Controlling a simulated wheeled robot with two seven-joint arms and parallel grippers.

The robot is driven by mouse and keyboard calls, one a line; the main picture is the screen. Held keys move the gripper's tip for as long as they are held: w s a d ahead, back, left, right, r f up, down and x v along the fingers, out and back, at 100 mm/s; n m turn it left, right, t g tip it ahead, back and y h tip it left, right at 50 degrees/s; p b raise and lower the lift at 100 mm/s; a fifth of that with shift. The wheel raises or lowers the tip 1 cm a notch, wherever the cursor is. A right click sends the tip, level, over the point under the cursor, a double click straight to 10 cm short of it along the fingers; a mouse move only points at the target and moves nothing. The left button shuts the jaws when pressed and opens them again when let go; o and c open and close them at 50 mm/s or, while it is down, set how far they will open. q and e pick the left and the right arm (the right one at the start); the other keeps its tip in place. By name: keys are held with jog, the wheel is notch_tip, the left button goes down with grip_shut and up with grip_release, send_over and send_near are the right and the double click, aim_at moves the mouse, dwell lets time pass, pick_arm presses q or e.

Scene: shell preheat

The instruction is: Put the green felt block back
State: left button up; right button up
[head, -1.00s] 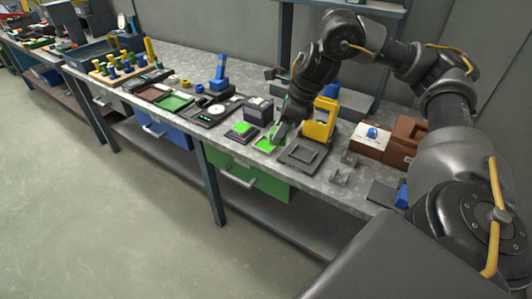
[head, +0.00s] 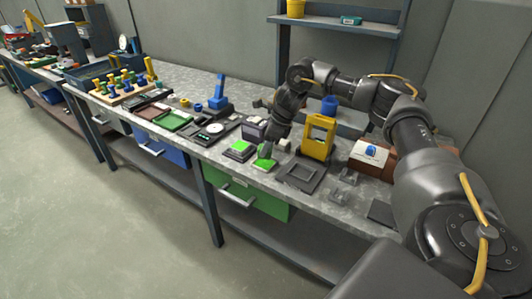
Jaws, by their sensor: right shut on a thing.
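My right gripper (head: 271,141) is over the worktop, reaching down from the right between the dark box and the yellow frame. The fingertips are small and partly hidden. My left gripper is not in view.
Left of the held block is a grey piece with a green top (head: 239,148). A dark box (head: 254,127) stands behind it. A dark square tray (head: 300,176) and a yellow frame (head: 318,137) are to the right. A green drawer (head: 245,196) is below the bench front.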

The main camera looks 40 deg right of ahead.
jog(key=shift+w+f, duration=0.1)
jog(key=shift+f, duration=0.1)
notch_tip(320, 180, down, 3)
jog(key=shift+w+d+p, duration=0.15)
jog(key=shift+p, duration=0.2)
jog(key=shift+f, duration=0.2)
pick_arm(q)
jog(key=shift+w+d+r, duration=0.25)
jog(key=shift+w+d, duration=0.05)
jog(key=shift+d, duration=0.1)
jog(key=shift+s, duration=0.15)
pick_arm(e)
jog(key=shift+f, duration=0.15)
jog(key=o, duration=0.9)
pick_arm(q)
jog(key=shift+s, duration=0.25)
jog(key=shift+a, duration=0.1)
